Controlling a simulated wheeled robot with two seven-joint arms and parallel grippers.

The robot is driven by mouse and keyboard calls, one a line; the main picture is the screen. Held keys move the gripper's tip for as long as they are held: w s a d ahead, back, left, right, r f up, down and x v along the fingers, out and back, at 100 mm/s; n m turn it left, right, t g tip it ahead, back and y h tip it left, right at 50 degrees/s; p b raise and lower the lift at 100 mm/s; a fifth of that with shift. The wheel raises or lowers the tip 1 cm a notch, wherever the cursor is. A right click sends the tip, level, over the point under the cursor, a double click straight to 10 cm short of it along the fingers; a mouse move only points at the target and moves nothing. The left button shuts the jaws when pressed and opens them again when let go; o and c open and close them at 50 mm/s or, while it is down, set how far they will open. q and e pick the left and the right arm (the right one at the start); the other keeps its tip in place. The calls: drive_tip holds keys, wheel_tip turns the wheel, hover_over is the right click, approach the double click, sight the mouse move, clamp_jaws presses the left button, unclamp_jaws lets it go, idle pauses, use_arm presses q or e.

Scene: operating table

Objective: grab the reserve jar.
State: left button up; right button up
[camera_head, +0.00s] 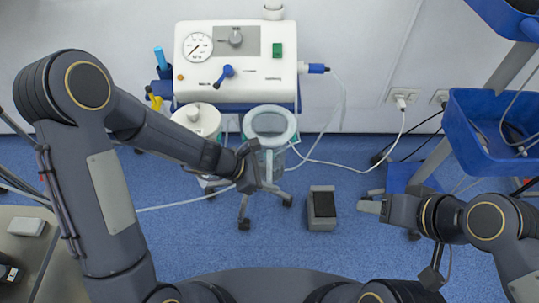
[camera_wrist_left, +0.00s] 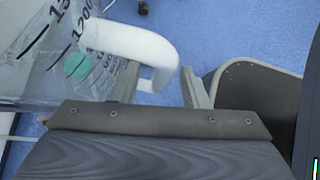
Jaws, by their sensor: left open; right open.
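A suction machine carries two jars in the head view. The left jar (camera_head: 198,121) has a white lid; the right jar (camera_head: 270,124) is clear with a pale greenish rim. Which is the reserve jar, I cannot tell. My left gripper (camera_head: 248,166) is at the right jar's lower left side and hides part of it. In the left wrist view a clear jar (camera_wrist_left: 40,45) with printed volume marks has a white handle (camera_wrist_left: 135,42). The handle's curved end lies between the open fingers of my left gripper (camera_wrist_left: 160,88); contact is unclear. My right gripper (camera_head: 368,207) is empty at the right.
The white suction unit (camera_head: 236,62) with gauge stands against the wall. A grey foot pedal (camera_head: 321,208) lies on the blue floor. A white cable (camera_head: 360,168) runs to the wall sockets. A blue bin (camera_head: 480,130) is at the right.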

use_arm(q)
drive_tip(key=shift+d+f, duration=0.1)
clamp_jaws()
drive_tip(key=shift+r, duration=0.2)
idle(0.5)
